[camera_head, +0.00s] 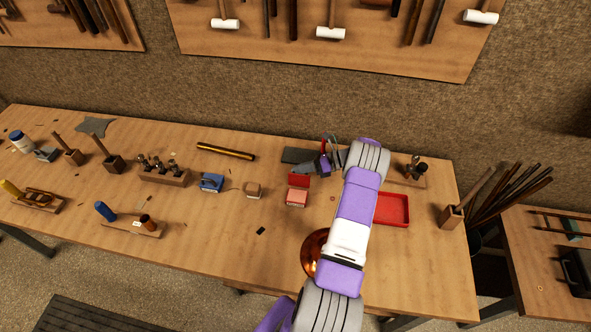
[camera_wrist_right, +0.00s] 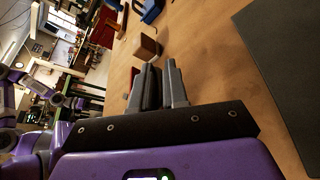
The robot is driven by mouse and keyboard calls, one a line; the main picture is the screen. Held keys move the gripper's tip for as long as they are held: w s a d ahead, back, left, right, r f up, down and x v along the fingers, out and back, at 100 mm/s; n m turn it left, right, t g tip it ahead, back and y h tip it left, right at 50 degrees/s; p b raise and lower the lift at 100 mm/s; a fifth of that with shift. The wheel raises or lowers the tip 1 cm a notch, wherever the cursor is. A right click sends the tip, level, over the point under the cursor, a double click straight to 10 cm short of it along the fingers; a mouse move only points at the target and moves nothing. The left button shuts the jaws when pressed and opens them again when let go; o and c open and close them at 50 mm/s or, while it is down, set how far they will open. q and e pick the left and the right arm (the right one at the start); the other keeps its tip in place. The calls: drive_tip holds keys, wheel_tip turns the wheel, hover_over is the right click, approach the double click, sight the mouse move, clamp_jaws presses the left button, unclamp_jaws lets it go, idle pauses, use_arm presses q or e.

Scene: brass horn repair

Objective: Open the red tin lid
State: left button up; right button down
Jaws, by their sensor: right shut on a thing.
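The small red tin (camera_head: 297,197) stands on the workbench near the middle of the head view. Its darker red lid (camera_head: 300,180) stands raised at the back edge of the tin. My right gripper (camera_head: 308,169) reaches in from the right, just behind the lid, with its fingers close together at the lid's upper edge. In the right wrist view the fingers (camera_wrist_right: 160,78) are close together, and a bit of red (camera_wrist_right: 134,78) shows beside them. The fingers hide most of the tin there, and the exact contact is hidden. My left gripper is not in view.
A blue tin (camera_head: 211,182) and a wooden block (camera_head: 253,190) stand left of the red tin. A dark mat (camera_head: 298,155) lies behind it. A red tray (camera_head: 393,209) lies to the right, and a copper-coloured round thing (camera_head: 312,250) is partly hidden by my arm.

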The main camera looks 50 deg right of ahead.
drive_tip(key=shift+d+r, duration=0.1)
drive_tip(key=c, duration=1.5)
unclamp_jaws()
drive_tip(key=shift+v, duration=3.75)
drive_tip(key=shift+s, duration=0.1)
